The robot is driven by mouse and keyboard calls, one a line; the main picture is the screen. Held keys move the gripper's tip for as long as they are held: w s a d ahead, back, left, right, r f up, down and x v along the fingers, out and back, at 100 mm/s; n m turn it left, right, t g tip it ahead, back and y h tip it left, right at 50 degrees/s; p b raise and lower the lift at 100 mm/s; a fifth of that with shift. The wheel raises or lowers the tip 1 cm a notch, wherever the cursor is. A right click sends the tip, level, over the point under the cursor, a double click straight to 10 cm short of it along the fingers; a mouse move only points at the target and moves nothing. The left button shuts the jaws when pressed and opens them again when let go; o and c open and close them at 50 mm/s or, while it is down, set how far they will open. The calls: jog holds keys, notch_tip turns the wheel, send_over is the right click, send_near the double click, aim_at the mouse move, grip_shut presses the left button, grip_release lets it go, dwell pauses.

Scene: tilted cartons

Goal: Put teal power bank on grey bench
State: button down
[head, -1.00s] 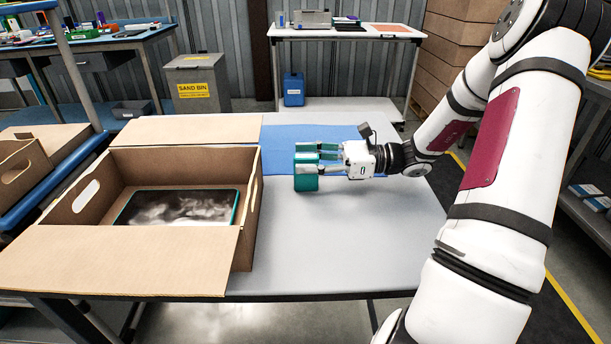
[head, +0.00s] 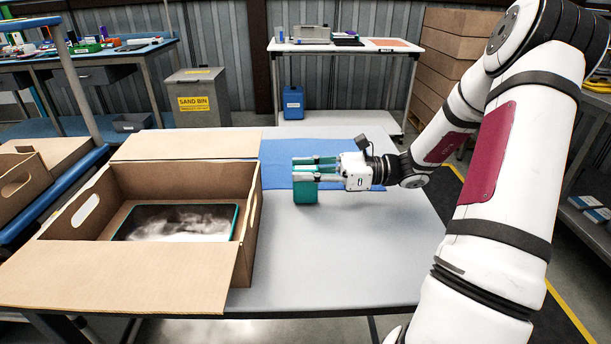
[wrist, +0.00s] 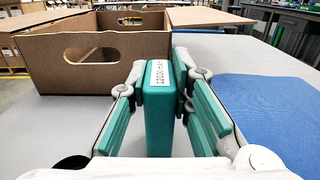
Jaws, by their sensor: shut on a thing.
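The teal power bank (head: 306,192) is upright between the fingers of my gripper (head: 316,170), over the grey bench (head: 335,255) just right of the open carton. In the wrist view the power bank (wrist: 159,118) shows its narrow top with a white printed label, and the teal-padded fingers (wrist: 160,95) press on its two sides. Its lower end is hidden in the wrist view. I cannot tell whether its bottom touches the bench.
The open carton (head: 247,240) stands tilted on the bench's left with a dark, teal-edged tablet-like thing (head: 180,222) inside. A blue mat (head: 300,150) lies on the bench's back part. The bench's front right is clear.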

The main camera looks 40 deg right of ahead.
jog(key=r, duration=0.1)
jog(key=s+r+p, duration=0.1)
jog(key=r, duration=0.1)
jog(key=shift+a, duration=0.15)
jog(key=s+a+r+p, duration=0.1)
jog(key=s+a+p, duration=0.2)
jog(key=s, duration=1.1)
jog(key=shift+a, duration=0.95)
jog(key=shift+s+r, duration=0.1)
jog(key=shift+s, duration=0.05)
